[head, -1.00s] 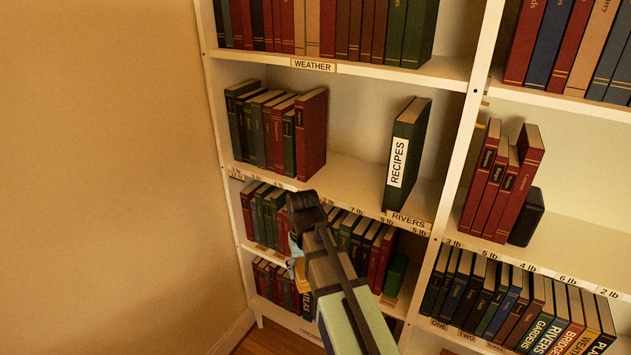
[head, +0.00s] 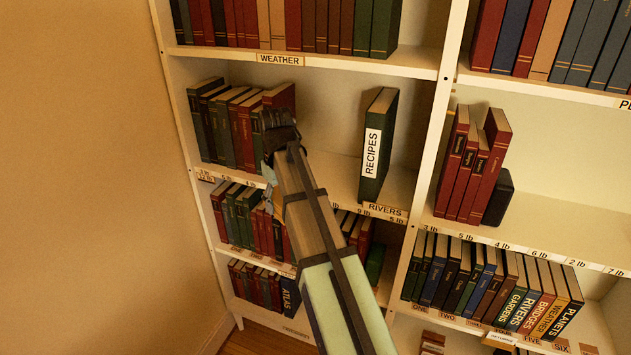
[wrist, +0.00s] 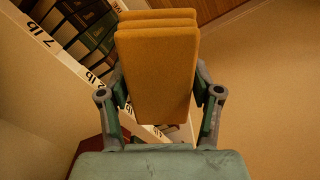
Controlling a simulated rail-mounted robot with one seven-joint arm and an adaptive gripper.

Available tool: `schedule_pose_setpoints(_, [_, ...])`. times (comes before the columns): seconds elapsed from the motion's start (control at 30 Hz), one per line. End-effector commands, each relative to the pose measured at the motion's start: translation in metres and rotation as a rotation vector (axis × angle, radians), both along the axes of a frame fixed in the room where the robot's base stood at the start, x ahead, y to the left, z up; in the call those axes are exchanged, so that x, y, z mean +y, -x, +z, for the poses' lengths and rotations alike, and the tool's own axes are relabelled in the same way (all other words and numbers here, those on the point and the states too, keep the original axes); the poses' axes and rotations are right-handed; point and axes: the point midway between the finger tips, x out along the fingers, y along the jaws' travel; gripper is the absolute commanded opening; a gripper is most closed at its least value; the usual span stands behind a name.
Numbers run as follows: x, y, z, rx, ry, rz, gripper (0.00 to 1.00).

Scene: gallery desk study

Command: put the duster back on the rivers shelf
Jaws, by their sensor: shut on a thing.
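The duster (wrist: 157,72) is a mustard-orange, layered block in the wrist view. My gripper (wrist: 158,100) is shut on it, with one finger at each side. In the head view my gripper (head: 268,190) is mostly hidden behind my arm, in front of the left bookcase; only a sliver of orange shows there. The rivers shelf (head: 330,183) has a RIVERS label (head: 385,209) on its front edge. My gripper is near the left part of that edge. Whether the duster is over the shelf or in front of it, I cannot tell.
A green RECIPES book (head: 378,145) stands upright at the right of the rivers shelf. A row of books (head: 228,125) fills its left end. The board between them is bare, partly hidden by my arm. A WEATHER label (head: 279,59) marks the shelf edge above.

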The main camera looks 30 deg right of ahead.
Motion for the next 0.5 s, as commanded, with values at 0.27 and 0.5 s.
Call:
schedule_pose_setpoints(0.27, [-0.010, 0.004, 0.050, 0.000, 0.000, 0.375, 0.31])
schedule_pose_setpoints(0.5, [-0.012, 0.006, 0.048, 0.000, 0.000, 0.515, 0.31])
